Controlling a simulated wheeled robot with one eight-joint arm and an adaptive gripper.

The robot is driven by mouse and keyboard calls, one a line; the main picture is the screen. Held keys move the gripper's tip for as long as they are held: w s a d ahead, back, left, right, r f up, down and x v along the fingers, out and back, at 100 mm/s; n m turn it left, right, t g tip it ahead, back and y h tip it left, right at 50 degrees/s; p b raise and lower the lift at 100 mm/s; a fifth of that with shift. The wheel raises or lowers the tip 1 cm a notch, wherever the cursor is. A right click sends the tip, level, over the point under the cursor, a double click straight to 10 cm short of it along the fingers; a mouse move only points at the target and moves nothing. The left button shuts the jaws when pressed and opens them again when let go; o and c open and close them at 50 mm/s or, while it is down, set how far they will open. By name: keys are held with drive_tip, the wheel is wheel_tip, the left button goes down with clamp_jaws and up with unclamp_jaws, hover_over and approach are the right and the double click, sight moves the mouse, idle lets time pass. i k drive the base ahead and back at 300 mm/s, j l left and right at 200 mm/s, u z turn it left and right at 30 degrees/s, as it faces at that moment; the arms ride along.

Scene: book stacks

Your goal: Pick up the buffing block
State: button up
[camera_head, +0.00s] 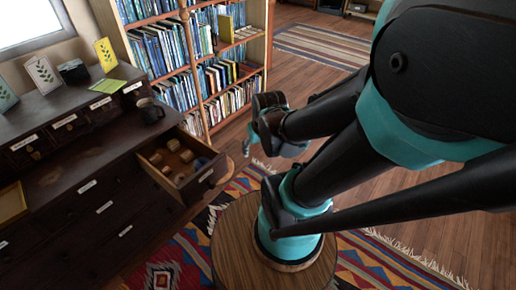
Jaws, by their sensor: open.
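An open drawer (206,176) juts from the dark wooden cabinet at the left. Several small tan and brown block-like things lie in it, with a bluish-grey round one near its right end. One of them may be the buffing block, but they are too small for me to tell which. My gripper (249,141) is at the end of my black and teal arm, to the right of the drawer and apart from it. It is small and partly hidden by my wrist, but appears open, with nothing seen in it.
A dark mug (151,111) stands on the cabinet (75,150) just behind the drawer. Leaf-print cards (43,74) and a dark pot (73,71) stand on its upper shelf. A full bookcase (190,55) rises behind. Patterned rugs cover parts of the wooden floor.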

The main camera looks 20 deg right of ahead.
sight(187, 157)
drive_tip(key=k+j, duration=0.1)
drive_tip(key=j, duration=0.2)
drive_tip(key=k+j, duration=0.15)
drive_tip(key=j, duration=0.15)
drive_tip(key=k+j, duration=0.1)
drive_tip(key=j, duration=0.25)
drive_tip(key=k+j, duration=0.15)
drive_tip(key=j, duration=0.15)
drive_tip(key=z, duration=0.05)
